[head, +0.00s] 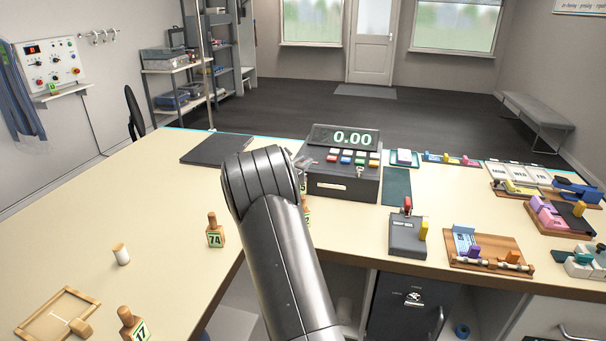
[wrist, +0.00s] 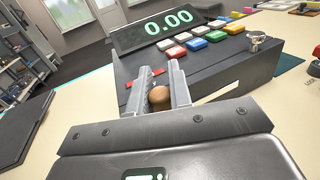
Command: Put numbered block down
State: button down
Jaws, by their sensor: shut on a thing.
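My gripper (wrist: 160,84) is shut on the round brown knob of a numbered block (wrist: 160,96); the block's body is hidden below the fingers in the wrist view. In the head view my arm covers most of this block (head: 306,212), and only a strip with part of a green-edged number shows. I cannot tell whether its base touches the table. Block 74 (head: 215,238) stands upright on the table to the left of my arm. Block 17 (head: 133,325) stands near the front left edge.
The black register (head: 343,186) reading 0.00 stands just beyond my gripper. A dark mat (head: 216,148) lies back left. A white-topped cylinder (head: 121,255) and a wooden frame (head: 89,297) are at left. The table between them and the mat is clear.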

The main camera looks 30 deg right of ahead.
jog(key=shift+f, duration=1.95)
jog(key=shift+f, duration=0.15)
jog(key=c, duration=1.3)
grip_release()
